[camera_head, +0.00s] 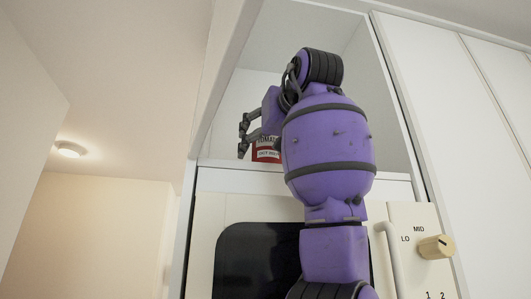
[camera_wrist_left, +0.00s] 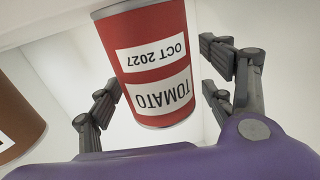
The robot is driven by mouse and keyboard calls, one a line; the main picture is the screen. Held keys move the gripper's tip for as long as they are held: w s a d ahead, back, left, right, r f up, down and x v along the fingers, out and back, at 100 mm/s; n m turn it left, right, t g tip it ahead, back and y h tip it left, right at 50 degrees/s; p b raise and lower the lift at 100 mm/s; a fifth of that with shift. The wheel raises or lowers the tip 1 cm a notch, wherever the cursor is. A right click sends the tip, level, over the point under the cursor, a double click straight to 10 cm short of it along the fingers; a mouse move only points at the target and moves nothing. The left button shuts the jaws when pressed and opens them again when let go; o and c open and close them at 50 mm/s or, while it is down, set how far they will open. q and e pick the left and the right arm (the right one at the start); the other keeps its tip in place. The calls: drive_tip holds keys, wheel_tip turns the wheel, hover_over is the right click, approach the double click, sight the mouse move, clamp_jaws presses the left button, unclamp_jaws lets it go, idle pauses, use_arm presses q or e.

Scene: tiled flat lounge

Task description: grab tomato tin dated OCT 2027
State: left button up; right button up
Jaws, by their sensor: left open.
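The tomato tin (camera_wrist_left: 152,62) is red with silver rims and white labels reading "TOMATO" and "OCT 2027", upside down in the left wrist view. In the head view the tin (camera_head: 267,153) stands on the shelf of an open compartment, partly hidden by my left arm and gripper. My left gripper (camera_head: 244,137) is at the tin, reaching into the compartment. In the left wrist view its open fingers (camera_wrist_left: 157,82) are on either side of the tin, with a visible gap on each side. My right gripper is not in view.
A brown object with a white label (camera_wrist_left: 16,118) is at the left edge of the left wrist view, cut off. The compartment's side wall (camera_head: 392,110) is to the right. Below is a cream appliance with a dark window (camera_head: 250,262), a handle and a knob (camera_head: 435,246).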

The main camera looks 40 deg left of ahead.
use_arm(q)
drive_tip(key=shift+d, duration=0.2)
drive_tip(key=c, duration=1.6)
drive_tip(key=shift+r, duration=0.1)
drive_tip(key=shift+c, duration=0.2)
